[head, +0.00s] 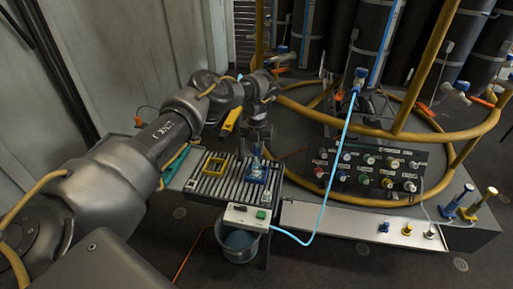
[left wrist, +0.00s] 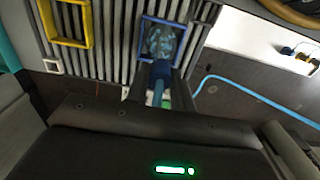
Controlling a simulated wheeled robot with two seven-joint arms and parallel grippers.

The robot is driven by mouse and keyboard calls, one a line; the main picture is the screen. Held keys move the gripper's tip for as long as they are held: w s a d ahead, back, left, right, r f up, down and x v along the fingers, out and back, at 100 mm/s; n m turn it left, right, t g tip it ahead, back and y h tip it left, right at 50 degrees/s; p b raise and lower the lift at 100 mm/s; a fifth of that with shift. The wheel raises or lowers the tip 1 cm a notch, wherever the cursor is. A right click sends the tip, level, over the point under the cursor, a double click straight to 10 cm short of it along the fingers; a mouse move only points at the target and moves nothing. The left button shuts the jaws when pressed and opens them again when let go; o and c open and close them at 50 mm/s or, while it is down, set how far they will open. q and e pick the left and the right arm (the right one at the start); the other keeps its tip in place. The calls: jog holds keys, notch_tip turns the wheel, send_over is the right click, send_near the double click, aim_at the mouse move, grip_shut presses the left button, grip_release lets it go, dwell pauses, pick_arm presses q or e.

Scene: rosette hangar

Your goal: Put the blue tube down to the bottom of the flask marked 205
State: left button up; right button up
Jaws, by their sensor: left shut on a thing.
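My left gripper (head: 257,146) hangs over the slatted rack, pointing down. In the left wrist view its fingers (left wrist: 160,82) are shut on a short blue piece, which I take to be the blue tube (left wrist: 160,71). A clear flask (left wrist: 162,40) with a bluish look stands inside a blue square frame (left wrist: 145,31). The held piece is close to the flask's near side; I cannot tell whether its end is inside the neck. In the head view the flask (head: 257,168) is small, and no number is legible. My right gripper is out of view.
A yellow frame (head: 214,165) sits left on the rack. A white control box (head: 240,214) and a bucket (head: 238,243) are at the front. A light-blue hose (head: 332,185) runs from this box up to a blue-capped fitting. A panel of coloured knobs (head: 368,172) stands right.

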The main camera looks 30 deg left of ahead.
pick_arm(q)
jog(key=shift+f, duration=0.1)
jog(key=o, duration=1.5)
jog(key=shift+a+f, duration=0.1)
jog(key=shift+d+r+p, duration=0.2)
jog(key=shift+r+p, duration=0.7)
jog(key=shift+r, duration=0.35)
jog(key=shift+r+p, duration=0.85)
jog(key=shift+r, duration=0.25)
jog(key=shift+r+p, duration=0.6)
jog(key=shift+r, duration=0.25)
